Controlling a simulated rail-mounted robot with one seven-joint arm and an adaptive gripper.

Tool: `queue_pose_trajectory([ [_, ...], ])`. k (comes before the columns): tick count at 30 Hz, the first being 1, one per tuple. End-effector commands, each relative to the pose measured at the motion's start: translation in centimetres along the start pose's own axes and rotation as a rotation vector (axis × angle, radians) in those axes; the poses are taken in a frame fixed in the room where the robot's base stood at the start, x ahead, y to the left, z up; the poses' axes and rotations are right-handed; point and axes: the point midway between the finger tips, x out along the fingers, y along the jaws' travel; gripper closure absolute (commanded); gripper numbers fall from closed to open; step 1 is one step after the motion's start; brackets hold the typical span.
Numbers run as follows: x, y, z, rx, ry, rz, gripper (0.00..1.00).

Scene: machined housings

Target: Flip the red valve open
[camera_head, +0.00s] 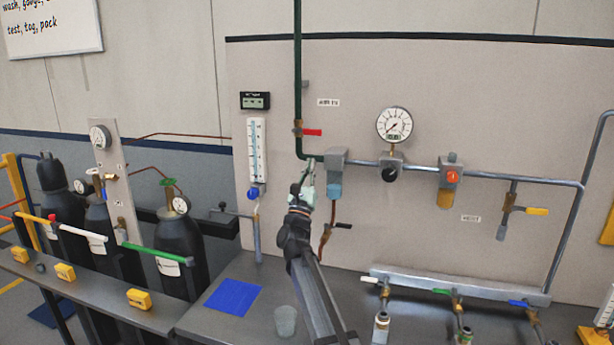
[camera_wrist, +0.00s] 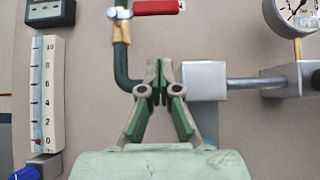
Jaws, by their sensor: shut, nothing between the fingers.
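The red valve handle (camera_head: 312,132) sits on the dark green vertical pipe on the wall panel. It points to the right, across the pipe. In the wrist view the red handle (camera_wrist: 157,7) shows at the top edge, above a brass valve body (camera_wrist: 124,30). My gripper (camera_head: 309,167) is below the handle, near the pipe's bend. In the wrist view my gripper (camera_wrist: 158,68) has its fingertips together with nothing between them, below the red handle and apart from it in the picture. The gap in depth to the panel is hard to tell.
A grey filter block (camera_wrist: 205,80) is just right of the fingertips. A flow tube (camera_head: 257,150) stands left and a pressure gauge (camera_head: 394,125) hangs right. A blue mat (camera_head: 233,297) and a cup (camera_head: 285,320) are on the bench below. The panel above the fingers is mostly clear.

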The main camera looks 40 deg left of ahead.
Motion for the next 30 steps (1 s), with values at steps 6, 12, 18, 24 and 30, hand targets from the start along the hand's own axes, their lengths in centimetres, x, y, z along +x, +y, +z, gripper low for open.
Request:
queue_pose_trajectory([
  [6, 4.3, 0.0, 1.4, 0.000, -0.002, 0.000, 1.00],
  [12, 5.5, 0.0, 2.7, 0.000, 0.000, 0.000, 1.00],
  [18, 5.7, 0.0, 2.9, 0.000, 0.000, 0.000, 1.00],
  [24, 5.7, 0.0, 2.8, -0.001, 0.000, 0.000, 1.00],
  [30, 5.7, -0.6, 2.7, -0.016, -0.001, 0.007, 1.00],
])
